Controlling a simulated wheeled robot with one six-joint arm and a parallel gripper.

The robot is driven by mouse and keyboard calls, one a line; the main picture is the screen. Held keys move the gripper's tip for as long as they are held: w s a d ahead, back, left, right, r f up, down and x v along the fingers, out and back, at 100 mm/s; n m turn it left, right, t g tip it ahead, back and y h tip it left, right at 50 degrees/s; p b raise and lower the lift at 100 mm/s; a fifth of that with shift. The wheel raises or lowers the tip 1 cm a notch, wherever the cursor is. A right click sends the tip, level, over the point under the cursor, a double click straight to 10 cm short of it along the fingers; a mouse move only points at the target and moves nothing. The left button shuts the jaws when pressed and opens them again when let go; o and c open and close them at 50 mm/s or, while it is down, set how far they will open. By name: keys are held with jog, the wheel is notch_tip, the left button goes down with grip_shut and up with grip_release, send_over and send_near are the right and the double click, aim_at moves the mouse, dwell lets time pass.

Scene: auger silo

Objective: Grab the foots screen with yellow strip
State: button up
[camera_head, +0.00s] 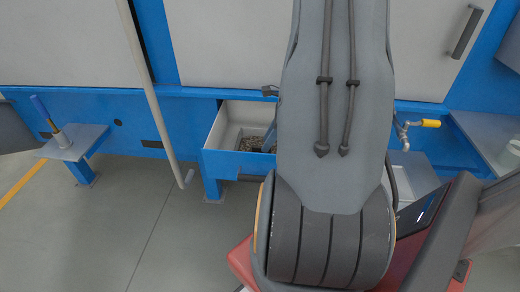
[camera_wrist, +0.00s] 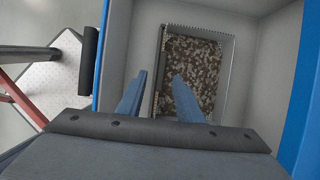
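The screen (camera_wrist: 229,75) is a grey metal tray with a toothed rim, holding brown and pale grains, inside an open drawer. In the head view, grains inside the drawer (camera_head: 222,127) show, partly hidden by my arm. My gripper (camera_wrist: 159,76) is open, its two blue-grey fingers apart and pointing into the drawer. In the wrist view its fingers lie on either side of the screen's left wall. I cannot tell how far above it they are, or whether they touch it.
A blue-handled tool (camera_head: 46,113) with a small yellow mark stands on the grey side shelf (camera_head: 75,143) at left. A pale vertical pole (camera_head: 152,90) stands left of the drawer. A tap with a yellow handle (camera_head: 430,123) is at right. The floor at left is clear.

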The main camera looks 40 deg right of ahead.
jog(key=shift+x, duration=3.15)
jog(key=shift+d, duration=0.1)
grip_shut()
